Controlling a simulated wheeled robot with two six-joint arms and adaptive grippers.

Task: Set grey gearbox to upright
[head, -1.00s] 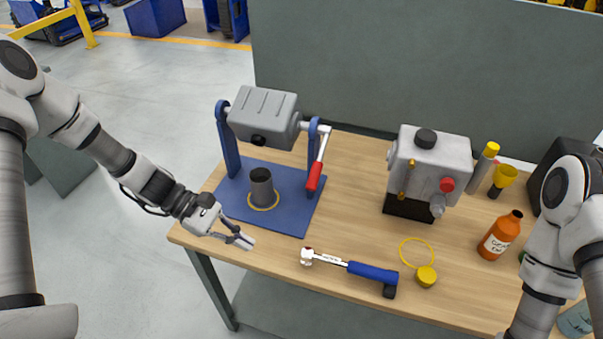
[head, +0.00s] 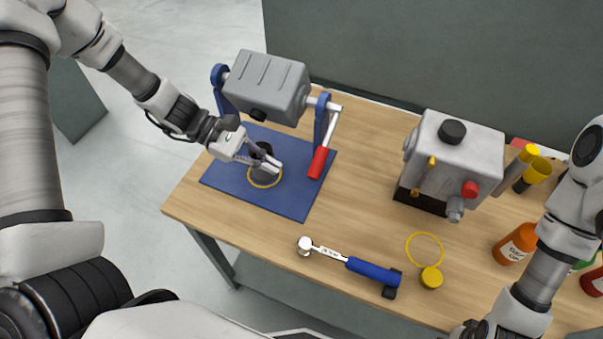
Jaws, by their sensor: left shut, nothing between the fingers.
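The grey gearbox (head: 268,82) hangs between two blue uprights (head: 322,120) of a stand on a blue base plate (head: 285,199). Its ribbed face is turned upward, and a dark plug (head: 258,115) shows on its lower front side. A crank with a red handle (head: 318,163) hangs down at the stand's right upright. My left gripper (head: 276,166) is shut and empty, below the gearbox. It overlaps a dark cup (head: 264,177) standing in a yellow ring; I cannot tell whether they touch. My right arm is at the right edge; its fingers are out of view.
A second grey box (head: 461,146) with a black cap stands right of the middle. A blue-handled wrench (head: 345,259), a yellow ring and a yellow cap (head: 431,278) lie in front. An orange bottle (head: 514,244) stands at the right. Bare wood lies between stand and box.

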